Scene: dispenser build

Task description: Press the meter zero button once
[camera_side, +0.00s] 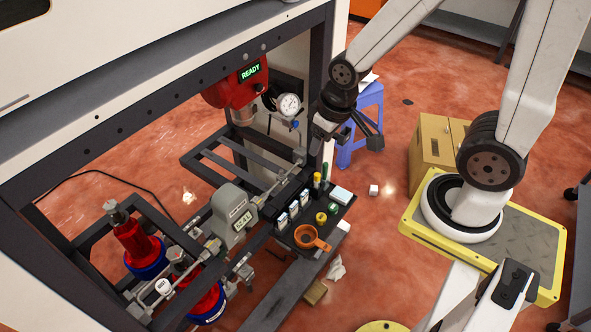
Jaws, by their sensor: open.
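The meter (233,210) is a grey housing set in the pipe run at the lower middle, with a small pale display whose letters I cannot read surely. Its zero button is too small to tell apart. My gripper (350,136) is open and seems empty. It hangs at the right of the dispenser frame, above and to the right of the meter, well apart from it. It is near a round white dial gauge (289,105).
A red unit (232,88) with a green READY display is above. A black tray (343,209) holds small bottles, markers and an orange cup (307,238). Open floor lies right of the tray.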

